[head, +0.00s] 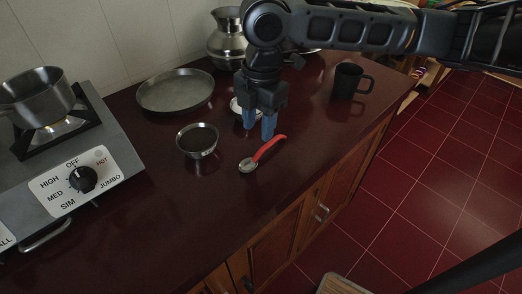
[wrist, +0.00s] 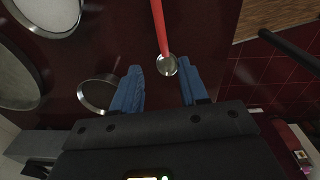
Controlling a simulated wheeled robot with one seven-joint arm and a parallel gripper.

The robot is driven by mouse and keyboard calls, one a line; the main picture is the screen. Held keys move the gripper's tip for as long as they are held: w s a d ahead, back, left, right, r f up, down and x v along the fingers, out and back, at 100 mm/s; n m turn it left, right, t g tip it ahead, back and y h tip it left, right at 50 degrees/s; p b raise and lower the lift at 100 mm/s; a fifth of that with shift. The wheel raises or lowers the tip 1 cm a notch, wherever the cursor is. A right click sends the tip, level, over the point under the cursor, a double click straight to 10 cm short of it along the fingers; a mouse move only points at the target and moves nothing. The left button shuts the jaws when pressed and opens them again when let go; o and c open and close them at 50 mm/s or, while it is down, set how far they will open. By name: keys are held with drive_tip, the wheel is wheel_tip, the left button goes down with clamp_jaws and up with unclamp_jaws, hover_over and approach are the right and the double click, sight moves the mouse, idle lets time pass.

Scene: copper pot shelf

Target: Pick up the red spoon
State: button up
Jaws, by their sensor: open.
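The red spoon (head: 262,153) lies on the dark red counter, with its metal bowl toward the lower left and its red handle running up to the right. In the wrist view the spoon (wrist: 160,32) shows its red handle at the top and its metal bowl just beyond and between the fingertips. My gripper (head: 259,128) points down with its blue fingers apart, above the counter near the spoon. In the wrist view my gripper (wrist: 160,85) is open, and nothing is held between the fingers.
A small metal bowl (head: 197,140) stands left of the spoon. A black mug (head: 348,82) is to the right, a round pan (head: 175,91) and a metal jug (head: 226,45) behind. A stove (head: 75,150) with a pot is at left. The front counter is clear.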

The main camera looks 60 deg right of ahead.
sight(264, 147)
drive_tip(key=shift+s+d+f, duration=0.15)
drive_tip(key=shift+s+d, duration=0.35)
drive_tip(key=shift+d, duration=0.1)
drive_tip(key=shift+s+d+f, duration=0.1)
drive_tip(key=shift+d+f, duration=0.05)
drive_tip(key=shift+f, duration=0.15)
drive_tip(key=shift+w+f+p, duration=0.15)
drive_tip(key=shift+f+p, duration=0.05)
drive_tip(key=shift+f, duration=1.6)
drive_tip(key=shift+w+f+p, duration=0.15)
drive_tip(key=shift+f, duration=1.6)
drive_tip(key=shift+c, duration=0.4)
clamp_jaws()
